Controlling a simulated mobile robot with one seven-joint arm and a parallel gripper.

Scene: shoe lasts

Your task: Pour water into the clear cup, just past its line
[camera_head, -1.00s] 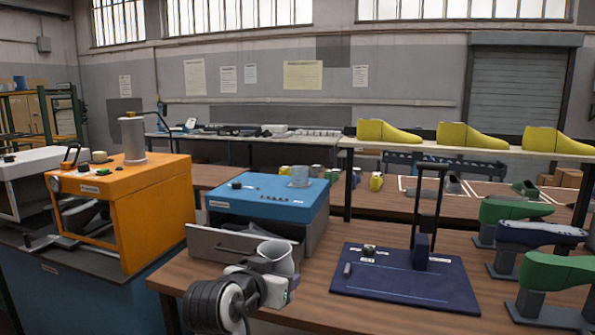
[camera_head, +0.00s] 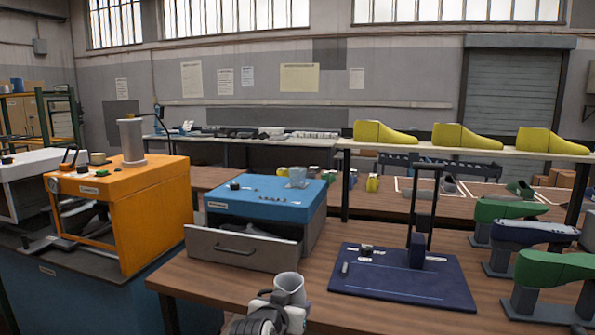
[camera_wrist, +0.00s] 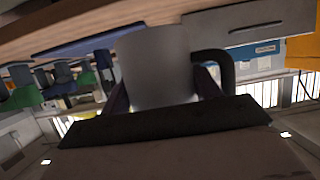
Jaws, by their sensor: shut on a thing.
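A grey jug (camera_head: 289,289) with an open top is at the bottom middle of the head view, in front of the open drawer. The wrist view is upside down and shows the jug (camera_wrist: 157,65) large between the fingers, with a dark handle at its side. My gripper (camera_wrist: 163,92) is shut on the jug. The jug's contents cannot be seen. The clear cup (camera_head: 298,174) stands on top of the blue box, behind and above the jug. Its line and any water in it are too small to tell.
The blue box (camera_head: 260,197) has a grey drawer (camera_head: 243,250) pulled out at its front. A navy board (camera_head: 400,285) with a dark upright stand is at right. Green and blue shoe lasts (camera_head: 548,270) stand farther right. An orange machine (camera_head: 155,205) is at left.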

